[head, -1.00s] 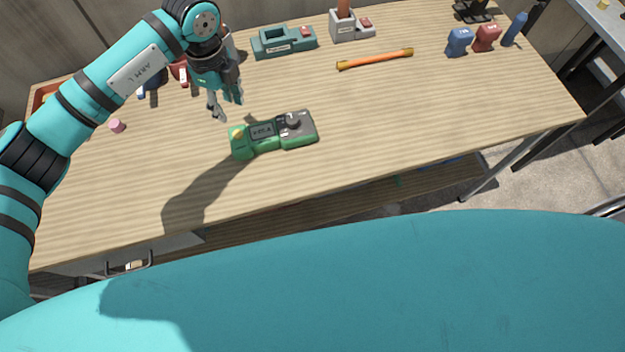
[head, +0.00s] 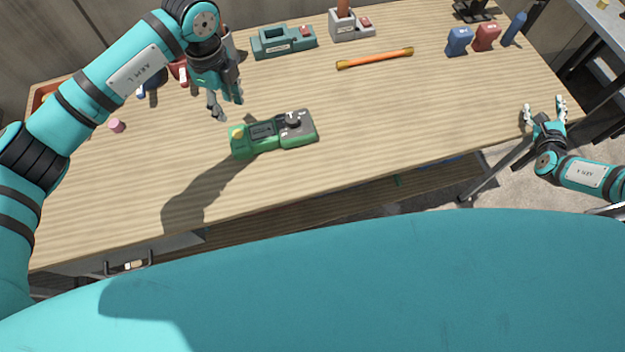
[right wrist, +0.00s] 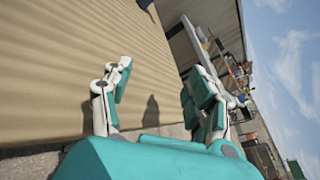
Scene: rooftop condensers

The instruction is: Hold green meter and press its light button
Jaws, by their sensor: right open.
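The green meter (head: 273,135) lies on the wooden table, with a dark display, a grey section with a dark knob at its right end and a yellow button (head: 238,134) at its left end. My left gripper (head: 226,107) hangs above the table just behind and left of the meter, apart from it. Its fingers look spread and empty, with a gap between them. My right gripper (head: 545,108) is at the table's right edge, open and empty, far from the meter. In the right wrist view its two fingers (right wrist: 155,95) stand wide apart with nothing between them.
A teal holder (head: 284,42) and a grey holder (head: 350,26) stand at the back. An orange rod (head: 375,58) lies in front of them. Blue (head: 459,41) and red (head: 486,37) items stand back right. A pink piece (head: 117,125) lies at left. The table's right front is clear.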

